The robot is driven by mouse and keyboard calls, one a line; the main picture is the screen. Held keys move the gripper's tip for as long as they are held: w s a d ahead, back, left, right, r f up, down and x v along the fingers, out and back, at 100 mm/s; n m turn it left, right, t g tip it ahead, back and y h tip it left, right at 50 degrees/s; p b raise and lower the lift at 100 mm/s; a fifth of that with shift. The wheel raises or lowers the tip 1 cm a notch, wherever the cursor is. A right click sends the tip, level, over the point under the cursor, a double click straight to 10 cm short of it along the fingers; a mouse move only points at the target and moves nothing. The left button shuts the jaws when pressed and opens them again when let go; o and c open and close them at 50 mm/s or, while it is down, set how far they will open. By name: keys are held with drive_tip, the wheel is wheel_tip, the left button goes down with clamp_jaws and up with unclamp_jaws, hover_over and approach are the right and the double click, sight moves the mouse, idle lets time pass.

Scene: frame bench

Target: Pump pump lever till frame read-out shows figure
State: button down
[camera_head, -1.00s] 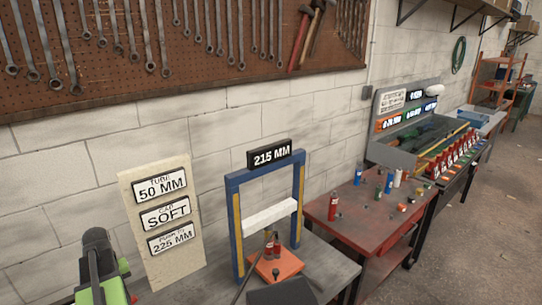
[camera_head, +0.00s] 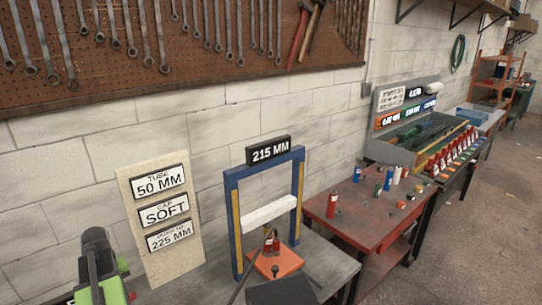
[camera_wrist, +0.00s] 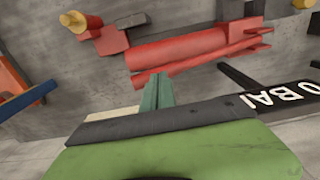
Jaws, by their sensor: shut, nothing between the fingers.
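The blue frame (camera_head: 235,225) stands on the grey bench with its black read-out (camera_head: 268,150) on top, showing 215 MM. A white crossbar (camera_head: 269,213) spans it above a small red object (camera_head: 270,246) on an orange plate (camera_head: 290,263). In the wrist view a red pump body (camera_wrist: 185,47) lies across the upper middle, with a thinner red bar below it, perhaps the pump lever (camera_wrist: 200,62). My gripper (camera_wrist: 157,92) is shut and empty, its greenish fingertips near this bar; contact is unclear. In the head view the fingertips do not show.
A cream board (camera_head: 160,215) reads tube 50 MM, cap SOFT, and a lower 225 MM line. A black panel (camera_wrist: 280,100) reads 0 BAR in the wrist view. A red table (camera_head: 350,225) with small coloured parts stands to the right. The floor at right is clear.

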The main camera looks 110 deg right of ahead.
wheel_tip(320, 180, down, 10)
drive_tip(key=b, duration=0.9)
wheel_tip(320, 180, up, 9)
drive_tip(key=p, duration=0.9)
drive_tip(key=shift+r, duration=0.15)
drive_tip(key=shift+f, duration=0.2)
wheel_tip(320, 180, down, 9)
drive_tip(key=b, duration=0.8)
drive_tip(key=shift+r+b, duration=0.2)
drive_tip(key=shift+b, duration=0.2)
wheel_tip(320, 180, up, 8)
drive_tip(key=p, duration=0.8)
drive_tip(key=shift+r, duration=0.25)
drive_tip(key=shift+r+p, duration=0.25)
drive_tip(key=shift+p, duration=0.25)
drive_tip(key=shift+f, duration=0.25)
